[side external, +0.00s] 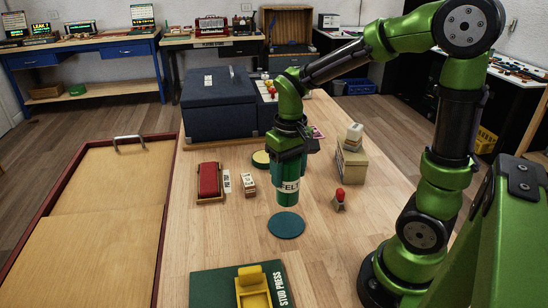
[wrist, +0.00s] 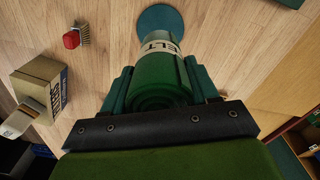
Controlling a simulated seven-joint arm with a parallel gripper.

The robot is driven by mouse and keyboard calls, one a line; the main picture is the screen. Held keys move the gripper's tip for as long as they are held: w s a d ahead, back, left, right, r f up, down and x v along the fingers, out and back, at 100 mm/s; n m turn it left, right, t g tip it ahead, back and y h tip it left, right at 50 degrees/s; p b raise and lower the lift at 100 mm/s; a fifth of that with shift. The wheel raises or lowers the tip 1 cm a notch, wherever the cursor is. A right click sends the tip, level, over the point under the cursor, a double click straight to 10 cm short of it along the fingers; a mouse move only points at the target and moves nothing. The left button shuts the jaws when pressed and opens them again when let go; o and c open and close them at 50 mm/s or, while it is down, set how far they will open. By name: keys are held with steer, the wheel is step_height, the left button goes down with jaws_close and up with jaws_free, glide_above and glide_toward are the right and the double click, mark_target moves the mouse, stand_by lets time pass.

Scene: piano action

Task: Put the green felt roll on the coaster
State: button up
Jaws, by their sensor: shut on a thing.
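The green felt roll (side external: 287,192), with a white label reading "FELT", is upright in my gripper (side external: 289,158). In the wrist view my gripper (wrist: 158,88) has a finger on each side of the roll (wrist: 150,72), shut on it. A flat round teal coaster (side external: 286,225) lies on the table just in front of the roll's lower end in the side view. I cannot tell exactly how high the roll is above the table.
A red-topped brush (side external: 339,199) stands right of the coaster. A box (side external: 352,163) is behind it. A red roll on a wooden holder (side external: 209,181) and small blocks (side external: 249,186) are at left. A green "STUD PRESS" board (side external: 215,287) lies in front. Bare wood surrounds the coaster.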

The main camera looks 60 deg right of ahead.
mark_target(287, 198)
steer(key=shift+f, duration=0.3)
steer(key=shift+n, duration=0.3)
step_height(287, 198, down, 7)
steer(key=shift+a+f, duration=0.1)
steer(key=shift+f, duration=0.05)
steer(key=shift+f, duration=0.1)
steer(key=o, duration=1.1)
steer(key=shift+c, duration=0.2)
